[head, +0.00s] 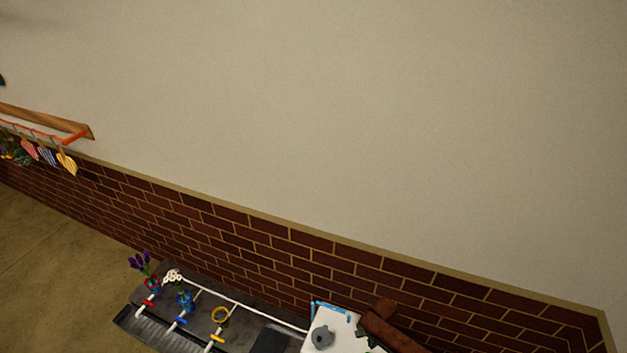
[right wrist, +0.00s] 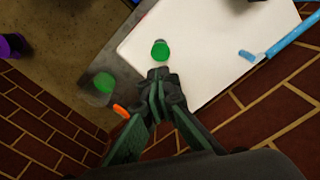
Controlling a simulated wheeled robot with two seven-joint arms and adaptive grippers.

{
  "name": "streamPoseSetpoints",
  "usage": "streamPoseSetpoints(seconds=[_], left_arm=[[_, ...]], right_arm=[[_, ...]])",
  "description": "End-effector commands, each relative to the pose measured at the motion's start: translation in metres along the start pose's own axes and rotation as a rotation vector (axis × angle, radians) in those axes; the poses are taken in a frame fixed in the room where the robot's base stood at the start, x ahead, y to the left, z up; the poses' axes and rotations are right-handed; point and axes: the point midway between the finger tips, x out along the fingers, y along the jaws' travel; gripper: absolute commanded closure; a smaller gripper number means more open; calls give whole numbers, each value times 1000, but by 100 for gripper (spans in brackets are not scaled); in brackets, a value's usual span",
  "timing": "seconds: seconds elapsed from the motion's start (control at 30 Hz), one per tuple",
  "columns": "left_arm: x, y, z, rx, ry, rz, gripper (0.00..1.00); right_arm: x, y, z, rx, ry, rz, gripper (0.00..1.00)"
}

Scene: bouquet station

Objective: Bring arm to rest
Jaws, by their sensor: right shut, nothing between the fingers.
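My right gripper (right wrist: 158,74) shows in the right wrist view as dark green and black fingers, shut and empty. Its tips appear over the edge of a white surface (right wrist: 205,30), close to a green round piece (right wrist: 160,50); I cannot tell how high above it they are. In the head view the gripper (head: 366,338) is a small dark shape at the bottom edge, by the same white surface (head: 316,346). My left gripper is in neither view.
A blue-handled tool (right wrist: 290,37) lies along the white surface's edge. A brick wall (head: 250,240) stands behind.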

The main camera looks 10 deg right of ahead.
Motion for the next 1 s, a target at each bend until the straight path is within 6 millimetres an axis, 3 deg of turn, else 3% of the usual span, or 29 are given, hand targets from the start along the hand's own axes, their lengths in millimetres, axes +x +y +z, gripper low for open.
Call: streamPoseSetpoints(seconds=[0.13, 0.27, 0.4, 0.6, 0.8, 0.9, 1.0], left_arm=[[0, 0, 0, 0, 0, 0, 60], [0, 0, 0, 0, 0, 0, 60], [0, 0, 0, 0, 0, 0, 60], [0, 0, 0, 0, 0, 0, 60], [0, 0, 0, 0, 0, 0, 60], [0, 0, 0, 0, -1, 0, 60], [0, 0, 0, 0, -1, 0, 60]], right_arm=[[13, 10, 3, -28, -2, -8, 100], [61, 47, 14, -148, 1, -41, 100], [127, 119, 36, -363, 34, -76, 100], [195, 236, 85, -674, 80, -71, 100], [232, 351, 151, -960, 93, -42, 100], [240, 392, 181, -1069, 91, -31, 100], [243, 419, 202, -1146, 89, -26, 100]])
